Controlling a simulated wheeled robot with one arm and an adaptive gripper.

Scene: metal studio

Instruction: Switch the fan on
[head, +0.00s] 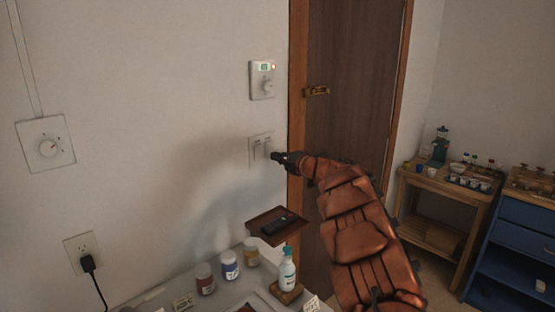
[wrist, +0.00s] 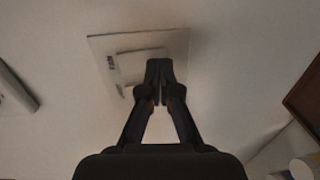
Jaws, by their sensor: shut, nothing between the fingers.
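No fan shows in either view. A pale wall plate with switches (head: 256,149) is on the white wall left of the door, and it fills the upper middle of the wrist view (wrist: 100,48). My gripper (head: 275,157) is at the right side of this plate. In the wrist view its closed fingertips (wrist: 160,70) overlap the plate and hide part of it. I cannot tell whether they touch it. The labels are too small to read. A control with a knob and a small lit display (head: 262,80) is above the plate.
A brown door (head: 350,75) stands right of the plate. Below are a small wall shelf (head: 262,219) with a dark remote-like object (head: 277,226), a table with paint jars (head: 230,265) and a white bottle (head: 287,270). A black plug (head: 89,263) sits in an outlet.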

